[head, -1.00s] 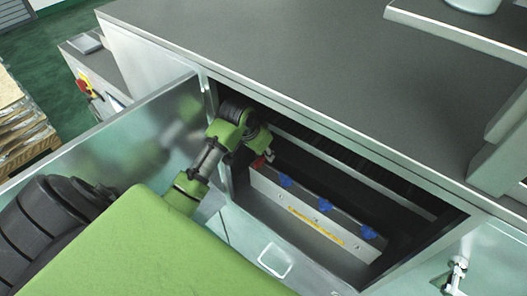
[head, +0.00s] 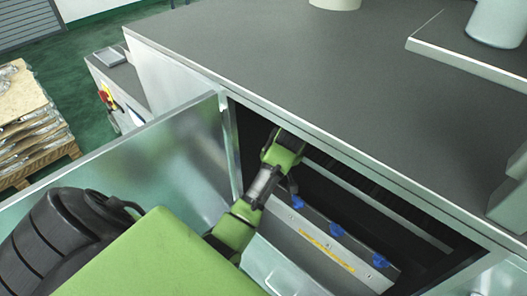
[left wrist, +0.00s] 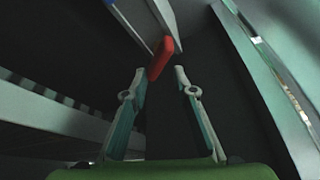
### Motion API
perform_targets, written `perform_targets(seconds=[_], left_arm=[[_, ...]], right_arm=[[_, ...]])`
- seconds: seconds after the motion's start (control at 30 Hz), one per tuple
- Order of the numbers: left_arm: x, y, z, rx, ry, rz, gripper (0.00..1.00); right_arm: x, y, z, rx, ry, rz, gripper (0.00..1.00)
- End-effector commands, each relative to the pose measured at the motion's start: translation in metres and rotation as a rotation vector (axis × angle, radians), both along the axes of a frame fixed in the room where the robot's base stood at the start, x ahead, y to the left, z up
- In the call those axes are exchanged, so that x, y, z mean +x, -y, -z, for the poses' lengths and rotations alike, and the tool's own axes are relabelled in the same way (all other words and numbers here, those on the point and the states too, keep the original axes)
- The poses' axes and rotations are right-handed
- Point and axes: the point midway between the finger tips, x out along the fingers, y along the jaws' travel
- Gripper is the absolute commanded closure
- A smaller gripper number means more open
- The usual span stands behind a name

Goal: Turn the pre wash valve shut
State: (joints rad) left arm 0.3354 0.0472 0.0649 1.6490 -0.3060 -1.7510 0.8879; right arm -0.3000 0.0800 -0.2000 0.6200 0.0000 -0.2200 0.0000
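A red valve handle (left wrist: 161,57) shows in the left wrist view, at the end of a pale panel inside the cabinet. My left gripper (left wrist: 161,73) is open, with its two fingertips apart on either side of the handle's near end. I cannot tell whether they touch it. In the head view my left arm reaches into the open cabinet and hides the red handle; the gripper itself is not visible there. Blue valve knobs (head: 336,229) sit in a row along the panel (head: 310,243), above a yellow label strip (head: 327,250). My right gripper is not in view.
The open metal cabinet door (head: 165,150) stands left of the opening, close to my arm. The grey worktop (head: 300,70) lies over the cabinet, with a raised shelf (head: 470,65) at right. A pallet stack (head: 35,125) stands at far left.

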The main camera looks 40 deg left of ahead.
Motion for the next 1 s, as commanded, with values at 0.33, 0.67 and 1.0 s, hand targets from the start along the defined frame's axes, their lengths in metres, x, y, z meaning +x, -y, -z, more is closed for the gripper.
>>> perform_targets(seconds=[0.33, 0.67, 1.0], left_arm=[[-0.007, -0.002, 0.000, 0.001, -0.004, -0.439, 0.75], [-0.008, 0.027, -0.066, -0.009, 0.002, -0.442, 0.75], [-0.052, 0.026, -0.022, 0.018, -0.049, -0.132, 0.75]], right_arm=[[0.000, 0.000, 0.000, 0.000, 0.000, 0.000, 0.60], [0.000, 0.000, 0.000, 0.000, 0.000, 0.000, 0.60], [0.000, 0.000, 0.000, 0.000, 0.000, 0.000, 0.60]])
